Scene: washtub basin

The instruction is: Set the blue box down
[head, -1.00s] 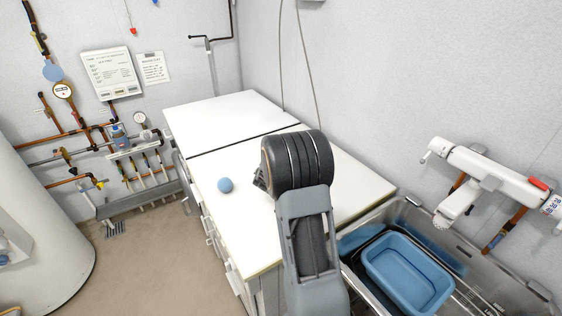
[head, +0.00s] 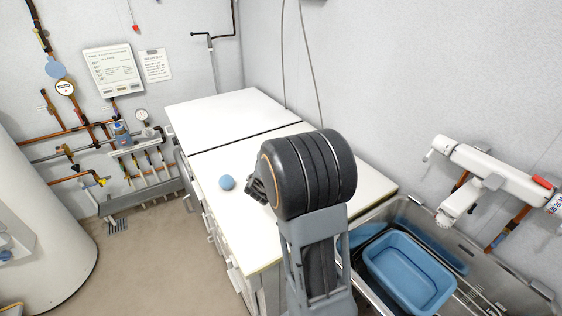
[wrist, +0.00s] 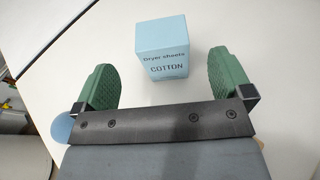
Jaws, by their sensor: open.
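The blue box (wrist: 162,48), a light blue carton labelled "Dryer sheets COTTON", stands upright on the white worktop in the wrist view. My gripper (wrist: 161,76) is open, with one green finger pad to the left of the box and one to the right. Both pads are apart from the box, and it lies towards and beyond their tips. In the head view my gripper (head: 262,190) is partly hidden behind my wrist, low over the near white worktop (head: 247,235). The box is hidden there.
A blue ball (head: 227,182) sits on the worktop left of my gripper and shows at the wrist view's left edge (wrist: 62,128). A metal sink (head: 385,222) with a blue basin (head: 410,272) is at the right. The far worktop (head: 225,115) is clear.

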